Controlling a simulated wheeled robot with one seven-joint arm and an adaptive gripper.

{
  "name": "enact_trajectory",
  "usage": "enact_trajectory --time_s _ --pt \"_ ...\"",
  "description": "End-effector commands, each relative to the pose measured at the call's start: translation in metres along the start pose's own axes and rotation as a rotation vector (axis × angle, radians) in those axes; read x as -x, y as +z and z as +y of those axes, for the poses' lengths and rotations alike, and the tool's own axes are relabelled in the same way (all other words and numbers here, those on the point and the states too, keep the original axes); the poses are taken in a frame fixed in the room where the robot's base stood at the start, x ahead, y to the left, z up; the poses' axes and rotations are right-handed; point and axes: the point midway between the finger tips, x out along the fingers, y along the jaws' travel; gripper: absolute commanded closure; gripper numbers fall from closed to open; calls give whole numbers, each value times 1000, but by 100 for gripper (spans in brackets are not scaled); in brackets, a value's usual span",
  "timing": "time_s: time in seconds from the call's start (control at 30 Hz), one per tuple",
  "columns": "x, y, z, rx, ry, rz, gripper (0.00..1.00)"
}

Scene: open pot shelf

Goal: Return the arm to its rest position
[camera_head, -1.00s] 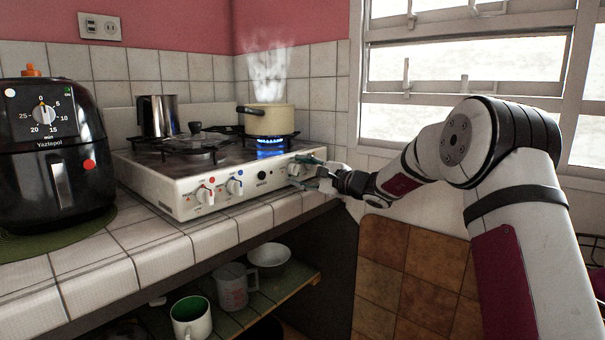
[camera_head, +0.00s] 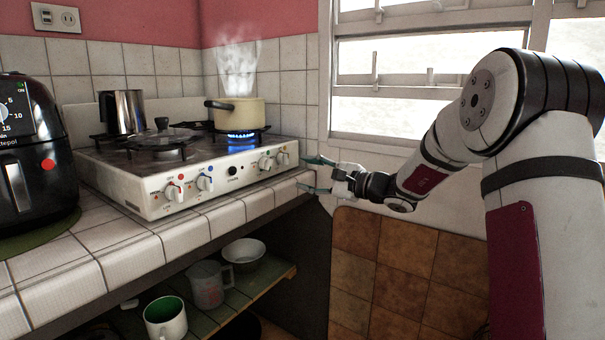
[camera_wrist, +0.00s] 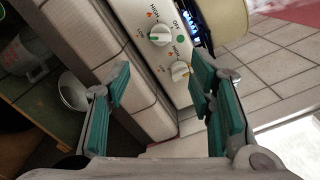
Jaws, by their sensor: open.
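My gripper (camera_head: 314,175) is open and empty, just right of the stove's right front corner in the head view. Its green-padded fingers also show in the wrist view (camera_wrist: 160,105), spread wide, with the stove knobs (camera_wrist: 170,52) beyond them. My arm reaches in from the right side of the head view. The white two-burner stove (camera_head: 150,197) stands on the tiled counter. A cream pot (camera_head: 240,114) steams on its right burner over a lit blue flame (camera_head: 240,135).
A black air fryer (camera_head: 35,165) stands at the left of the tiled counter (camera_head: 135,260). The lower shelf holds a green-lined mug (camera_head: 166,318), a measuring cup (camera_head: 208,285) and a bowl (camera_head: 244,254). The window (camera_head: 420,80) is behind my arm.

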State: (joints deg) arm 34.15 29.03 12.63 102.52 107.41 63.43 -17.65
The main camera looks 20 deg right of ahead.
Motion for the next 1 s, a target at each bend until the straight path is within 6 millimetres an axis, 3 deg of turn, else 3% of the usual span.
enact_trajectory --time_s 0.37,0.47,0.57,0.73,0.87,1.0 --pt "0 0 0 1 1 0 51" --pt "-2 12 3 16 22 -16 51" --pt "-3 46 12 64 93 -60 51" --pt "11 144 55 215 326 -191 51" --pt "43 210 97 340 525 -281 51" --pt "92 264 141 475 734 -355 51"
